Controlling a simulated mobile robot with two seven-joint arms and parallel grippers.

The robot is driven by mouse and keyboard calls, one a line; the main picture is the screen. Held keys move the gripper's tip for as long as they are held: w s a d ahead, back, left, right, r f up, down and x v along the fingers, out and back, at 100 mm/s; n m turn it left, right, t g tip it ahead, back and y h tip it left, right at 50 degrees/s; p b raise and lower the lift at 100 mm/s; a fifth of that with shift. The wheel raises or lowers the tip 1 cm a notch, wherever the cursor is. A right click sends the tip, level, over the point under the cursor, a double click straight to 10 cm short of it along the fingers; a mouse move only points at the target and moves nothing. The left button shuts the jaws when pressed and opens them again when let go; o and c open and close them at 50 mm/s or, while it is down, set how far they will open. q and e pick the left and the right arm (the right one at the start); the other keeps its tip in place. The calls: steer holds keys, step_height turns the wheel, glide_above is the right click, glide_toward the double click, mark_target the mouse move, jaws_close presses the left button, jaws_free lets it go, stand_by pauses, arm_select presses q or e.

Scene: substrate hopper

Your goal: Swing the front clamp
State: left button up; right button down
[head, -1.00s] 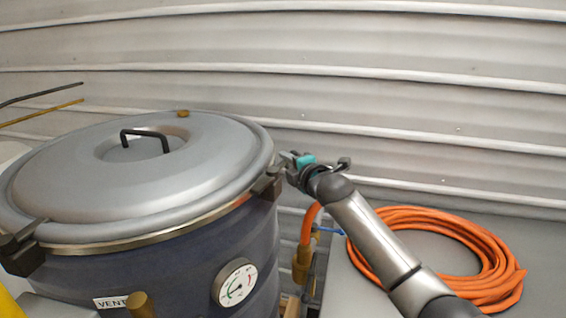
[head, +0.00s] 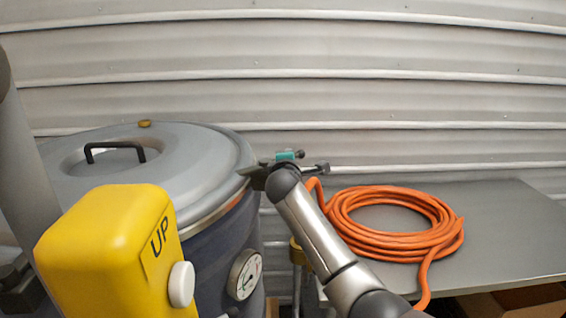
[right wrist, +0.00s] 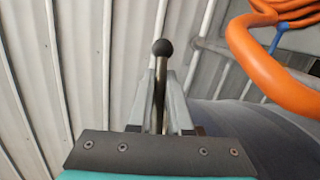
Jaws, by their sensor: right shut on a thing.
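The dark blue hopper (head: 212,240) stands at left in the head view under a round grey lid (head: 190,165) with a black handle. A clamp sits at its right rim, mostly hidden by my right gripper (head: 258,170). In the right wrist view my right gripper (right wrist: 160,88) has its grey fingers on both sides of a thin metal clamp lever (right wrist: 157,105) with a black ball end, and is shut on it. The ball sticks out beyond the fingertips. I cannot tell the lever's far end in the head view. My left gripper is out of view.
A yellow box marked UP (head: 105,250) with a white button blocks the hopper's front left. A dial gauge (head: 244,275) is on the hopper. An orange hose (head: 440,240) lies coiled on a grey table (head: 510,215) at right. A corrugated wall (head: 400,100) stands behind.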

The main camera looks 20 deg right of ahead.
arm_select(q)
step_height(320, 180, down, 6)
steer(key=b, duration=0.5)
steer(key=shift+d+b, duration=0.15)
steer(key=shift+b, duration=0.2)
arm_select(e)
steer(key=shift+s+a+m+g+h, duration=0.1)
steer(key=shift+s+m+g+h, duration=0.65)
steer(key=shift+m+g+h, duration=0.55)
steer(key=shift+s+a+m+g+h, duration=0.1)
steer(key=shift+s+m+g+h, duration=0.7)
steer(key=shift+m+g+h, duration=0.45)
steer(key=shift+s+a+m+g+h, duration=0.1)
steer(key=shift+s+m+g+h, duration=0.65)
steer(key=shift+m+g+h, duration=0.5)
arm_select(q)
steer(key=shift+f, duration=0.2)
arm_select(e)
steer(key=shift+s, duration=0.1)
steer(key=c, duration=0.8)
jaws_free()
steer(key=shift+c, duration=0.2)
arm_select(q)
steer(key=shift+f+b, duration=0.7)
steer(key=shift+b, duration=0.15)
arm_select(e)
steer(key=v, duration=1.5)
steer(key=shift+a, duration=0.2)
